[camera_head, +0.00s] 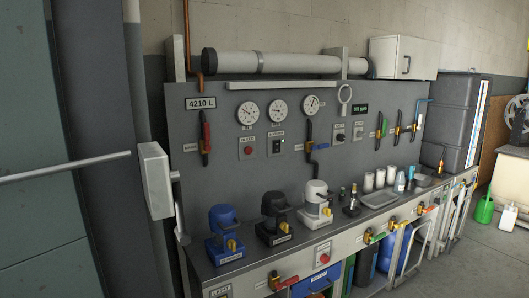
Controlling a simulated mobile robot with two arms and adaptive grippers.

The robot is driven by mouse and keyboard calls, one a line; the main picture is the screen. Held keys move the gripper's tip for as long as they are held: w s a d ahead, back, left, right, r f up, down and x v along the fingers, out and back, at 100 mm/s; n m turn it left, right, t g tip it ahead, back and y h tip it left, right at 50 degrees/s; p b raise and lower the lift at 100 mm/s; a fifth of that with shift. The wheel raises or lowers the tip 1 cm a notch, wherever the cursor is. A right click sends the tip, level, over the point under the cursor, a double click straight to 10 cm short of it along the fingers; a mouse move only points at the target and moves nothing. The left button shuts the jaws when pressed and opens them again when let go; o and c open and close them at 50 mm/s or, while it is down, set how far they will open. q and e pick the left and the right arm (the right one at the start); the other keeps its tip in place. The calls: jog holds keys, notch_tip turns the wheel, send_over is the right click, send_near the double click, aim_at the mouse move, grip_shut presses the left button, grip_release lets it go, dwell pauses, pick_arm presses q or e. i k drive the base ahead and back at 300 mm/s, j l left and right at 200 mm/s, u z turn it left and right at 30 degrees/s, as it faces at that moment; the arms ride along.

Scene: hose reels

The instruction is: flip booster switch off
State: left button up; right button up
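A grey control panel (237,124) stands behind a workbench. A small black switch (277,146) with a pale lit spot sits on it, below the middle round gauge (277,111) and right of a red button (248,150). Two more dark switches, a left one (340,134) and a right one (358,132), sit further right. The small labels are too blurred to read, so I cannot tell for certain which switch is the booster's or how it is set. Neither of my grippers shows in this view.
The bench edge (285,262) carries blue, black and white pump-like units, white cups and a tray (379,199). Open floor (490,260) lies at right, with a green watering can (484,209).

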aim_at(277, 144)
jog(key=i+l, duration=0.3)
jog(key=l, duration=0.15)
jog(key=i+l, duration=0.3)
jog(key=i, duration=0.15)
jog(key=i+l+z, duration=0.1)
jog(key=i+l, duration=0.55)
jog(key=i, duration=0.2)
